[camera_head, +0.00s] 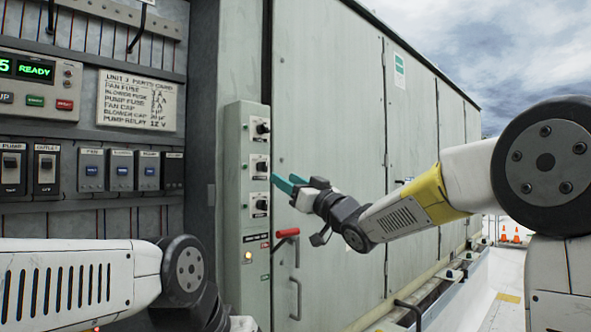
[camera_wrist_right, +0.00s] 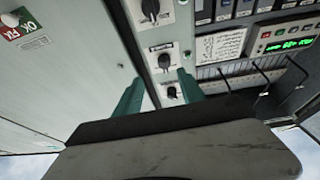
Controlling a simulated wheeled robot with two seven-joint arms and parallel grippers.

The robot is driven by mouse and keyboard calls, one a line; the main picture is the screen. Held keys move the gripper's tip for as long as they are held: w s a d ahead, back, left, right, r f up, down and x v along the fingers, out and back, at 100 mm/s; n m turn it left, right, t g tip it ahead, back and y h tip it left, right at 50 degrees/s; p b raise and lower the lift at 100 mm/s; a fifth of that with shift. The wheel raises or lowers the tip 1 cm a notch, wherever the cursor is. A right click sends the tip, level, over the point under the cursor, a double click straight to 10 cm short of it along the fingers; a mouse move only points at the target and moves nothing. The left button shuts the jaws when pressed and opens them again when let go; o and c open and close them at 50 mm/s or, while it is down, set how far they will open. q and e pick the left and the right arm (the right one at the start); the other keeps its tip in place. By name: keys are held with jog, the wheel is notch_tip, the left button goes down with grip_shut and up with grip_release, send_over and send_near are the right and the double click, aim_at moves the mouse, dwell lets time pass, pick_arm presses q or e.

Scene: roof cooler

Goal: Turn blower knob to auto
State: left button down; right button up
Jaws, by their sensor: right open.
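A narrow grey control box holds three black rotary knobs in a column: a top knob (camera_head: 262,128), a middle knob (camera_head: 261,166) and a bottom knob (camera_head: 262,204). Their labels are too small to read, so I cannot tell which is the blower knob. My right gripper (camera_head: 284,182) has teal fingers, is open and empty, and points at the box near the middle and bottom knobs. In the right wrist view, which is upside down, the middle knob (camera_wrist_right: 164,61) shows beyond and between the fingertips (camera_wrist_right: 160,76), apart from them. My left gripper is out of view.
A red-handled lever (camera_head: 287,233) and a door handle (camera_head: 295,290) sit below my right gripper. Left are a parts card (camera_head: 137,101), switches and a green display (camera_head: 35,69). My left forearm fills the lower left.

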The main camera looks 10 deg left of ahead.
aim_at(267, 167)
jog(key=shift+n+y, duration=0.3)
jog(key=shift+y, duration=0.1)
jog(key=x, duration=0.8)
jog(key=shift+s+a+r, duration=0.1)
jog(key=shift+s+a, duration=0.1)
jog(key=shift+a, duration=0.1)
jog(key=shift+c, duration=0.5)
grip_shut()
